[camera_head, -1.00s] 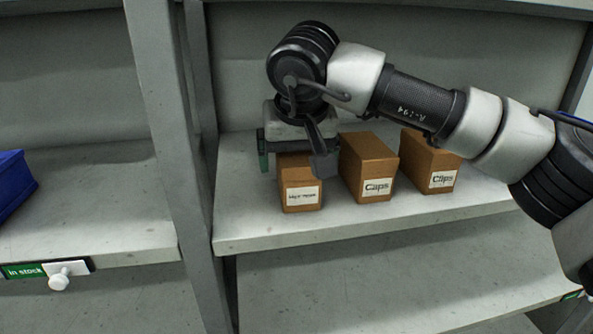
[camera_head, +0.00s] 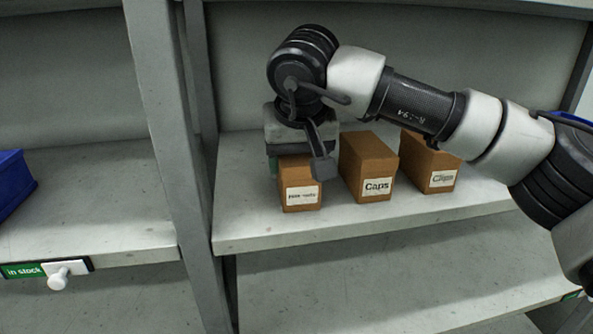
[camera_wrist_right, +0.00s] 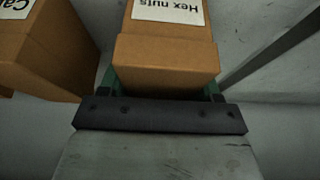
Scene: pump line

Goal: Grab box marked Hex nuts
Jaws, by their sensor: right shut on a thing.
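The brown box marked Hex nuts (camera_head: 300,191) stands on the shelf, leftmost of three boxes. Its label is blurred in the head view but reads "Hex nuts" upside down in the right wrist view (camera_wrist_right: 167,45). My right gripper (camera_head: 297,170) reaches down over this box from above and is shut on it, a finger at each side. In the right wrist view, the green finger pads (camera_wrist_right: 160,85) show at both sides of the box. The box appears upright and still on the shelf. My left gripper is not in view.
A box marked Caps (camera_head: 367,168) stands just right of the held box, with a small gap. A box marked Clips (camera_head: 430,163) stands further right. A grey upright (camera_head: 172,150) is to the left. A blue bin (camera_head: 10,183) sits on the left shelf. The shelf front is clear.

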